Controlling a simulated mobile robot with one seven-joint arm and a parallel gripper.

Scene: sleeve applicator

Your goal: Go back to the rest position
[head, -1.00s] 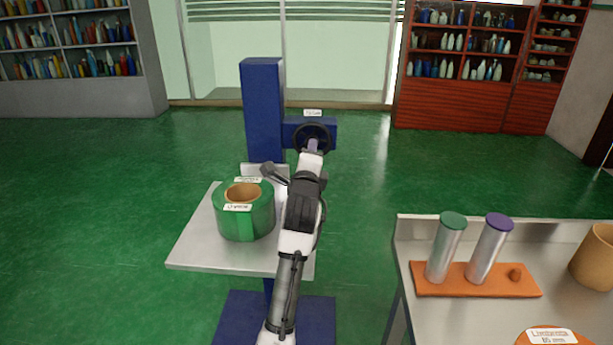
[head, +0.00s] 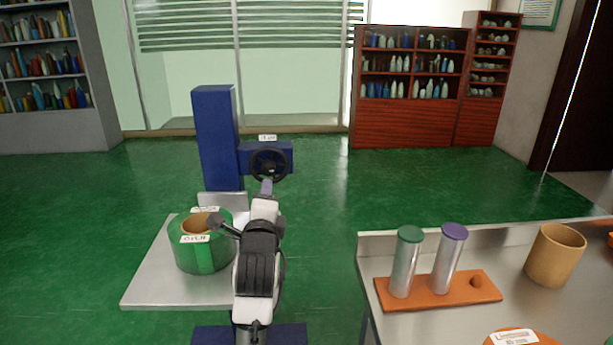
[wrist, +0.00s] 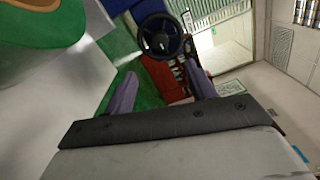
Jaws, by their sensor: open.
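My gripper (wrist: 162,90) shows in the wrist view as two purple fingers spread apart with nothing between them. In the head view my arm reaches up from the bottom over the right part of the applicator's plate, and my gripper (head: 267,187) is small there, just below the black handwheel (head: 269,164). The handwheel also shows beyond the fingers in the wrist view (wrist: 160,36). I cannot tell from the head view how far apart the fingers and the wheel are. The blue applicator column (head: 217,140) stands behind. A green roll (head: 203,255) with a tan core sits on the plate, left of my arm.
The applicator's grey plate (head: 150,290) lies under the roll. At right, a metal table (head: 400,325) carries an orange stand (head: 460,290) with green-capped and purple-capped cylinders, and a tan cup (head: 555,257). Open green floor (head: 400,180) lies behind. Red shelves (head: 410,90) stand at the back.

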